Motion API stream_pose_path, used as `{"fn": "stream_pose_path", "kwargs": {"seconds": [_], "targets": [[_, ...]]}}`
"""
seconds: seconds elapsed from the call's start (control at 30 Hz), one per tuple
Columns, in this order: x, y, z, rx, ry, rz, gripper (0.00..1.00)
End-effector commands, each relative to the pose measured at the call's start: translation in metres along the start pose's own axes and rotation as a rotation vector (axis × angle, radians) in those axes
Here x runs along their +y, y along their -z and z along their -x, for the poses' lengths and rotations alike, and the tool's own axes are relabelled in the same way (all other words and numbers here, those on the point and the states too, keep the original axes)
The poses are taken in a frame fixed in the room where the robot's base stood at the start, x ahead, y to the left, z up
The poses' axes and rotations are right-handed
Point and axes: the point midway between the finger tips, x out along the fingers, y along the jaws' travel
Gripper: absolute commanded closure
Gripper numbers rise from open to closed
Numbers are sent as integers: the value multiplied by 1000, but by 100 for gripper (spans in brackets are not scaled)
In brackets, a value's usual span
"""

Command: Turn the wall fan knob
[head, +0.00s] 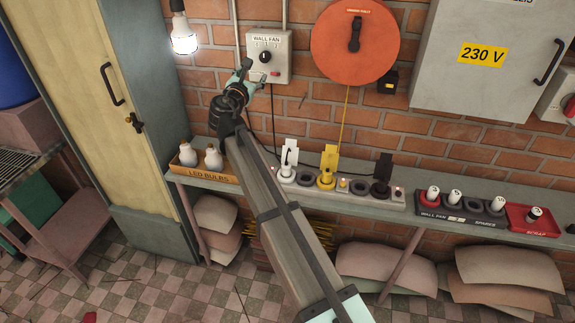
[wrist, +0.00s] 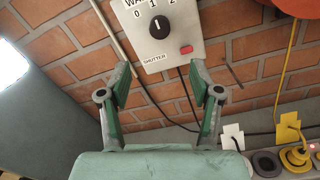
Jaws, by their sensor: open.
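The wall fan box (head: 269,73) is a light grey panel on the brick wall, labelled WALL FAN. Its round black knob (head: 265,57) shows in the wrist view (wrist: 159,25) at the top, below the marks 0, 1 and 2. The pale pointer line appears to face roughly the 1. A red rocker (wrist: 187,50) and the word SHUTTER are lower on the box. My gripper (wrist: 162,72) is open and empty, its green-grey fingers apart below the knob, not touching it. In the head view my gripper (head: 244,74) is at the box's lower left.
A lit bulb (head: 183,38) hangs left of the box. An orange cord reel (head: 378,52) is to the right. Below, a shelf (head: 409,219) carries an LED bulb tray (head: 207,175), a socket strip (head: 347,197) with plugs, and other parts.

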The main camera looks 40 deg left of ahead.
Motion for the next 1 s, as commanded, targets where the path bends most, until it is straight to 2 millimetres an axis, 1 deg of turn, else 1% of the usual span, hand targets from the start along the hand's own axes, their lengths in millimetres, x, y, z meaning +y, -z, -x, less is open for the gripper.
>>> {"fn": "stream_pose_path", "kwargs": {"seconds": [0.03, 0.17, 0.2, 0.3, 0.43, 0.6, 0.93, 1.0], "targets": [[-2, 2, 13, 0, -2, -1, 36], [-2, 3, 36, 1, -2, -1, 36], [-2, 2, 38, 2, 3, -20, 36], [-5, 3, 35, 11, 24, -150, 36], [-16, 13, 39, 49, 69, -344, 36], [-36, 37, 50, 106, 134, -549, 36], [-71, 83, 60, 173, 242, -748, 36], [-81, 92, 59, 180, 265, -775, 36]]}}
